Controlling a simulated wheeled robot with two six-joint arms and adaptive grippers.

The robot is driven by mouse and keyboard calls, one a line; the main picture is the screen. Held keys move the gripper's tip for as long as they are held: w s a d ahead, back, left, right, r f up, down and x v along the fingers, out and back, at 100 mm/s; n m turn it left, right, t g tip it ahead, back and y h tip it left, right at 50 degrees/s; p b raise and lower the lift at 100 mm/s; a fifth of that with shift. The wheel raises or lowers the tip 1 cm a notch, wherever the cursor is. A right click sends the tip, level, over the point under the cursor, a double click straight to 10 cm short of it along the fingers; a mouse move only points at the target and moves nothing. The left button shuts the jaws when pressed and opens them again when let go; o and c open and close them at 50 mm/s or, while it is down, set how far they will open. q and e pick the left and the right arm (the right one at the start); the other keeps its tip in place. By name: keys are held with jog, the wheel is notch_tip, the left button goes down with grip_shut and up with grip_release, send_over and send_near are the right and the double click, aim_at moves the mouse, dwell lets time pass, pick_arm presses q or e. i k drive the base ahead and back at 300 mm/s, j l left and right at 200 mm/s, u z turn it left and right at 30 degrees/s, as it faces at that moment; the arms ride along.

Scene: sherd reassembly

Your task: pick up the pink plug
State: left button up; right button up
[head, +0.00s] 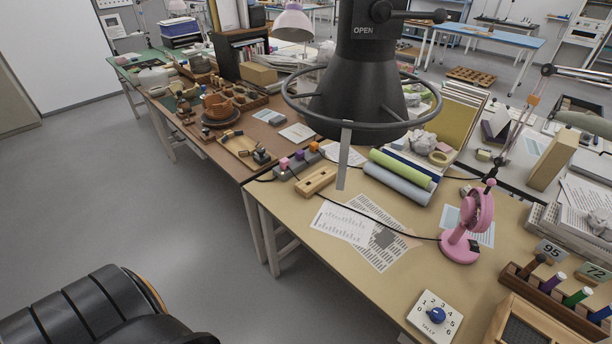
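The small pink plug (284,163) sits at the near left end of a grey power strip (296,168) on the tan table. A purple plug (299,156) and an orange plug (314,147) stand in a row beside it on the strip. A pink desk fan (465,235) stands to the right on the same table. A black cord runs from the fan's base leftward across the papers towards the strip; its far end is too small to follow. Neither of my grippers is in view.
A black extraction hood (366,80) with a ring and a hanging grey strip (344,160) comes down just right of the plugs. A wooden block (316,182) lies in front of the strip. Green and blue rolls (400,168) lie to the right.

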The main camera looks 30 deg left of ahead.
aim_at(284, 163)
jog(key=i+j+z, duration=0.15)
jog(key=j, duration=1.3)
jog(key=j+z, duration=0.2)
jog(key=j, duration=1.25)
jog(key=k+j+z, duration=0.15)
jog(key=j, duration=1.35)
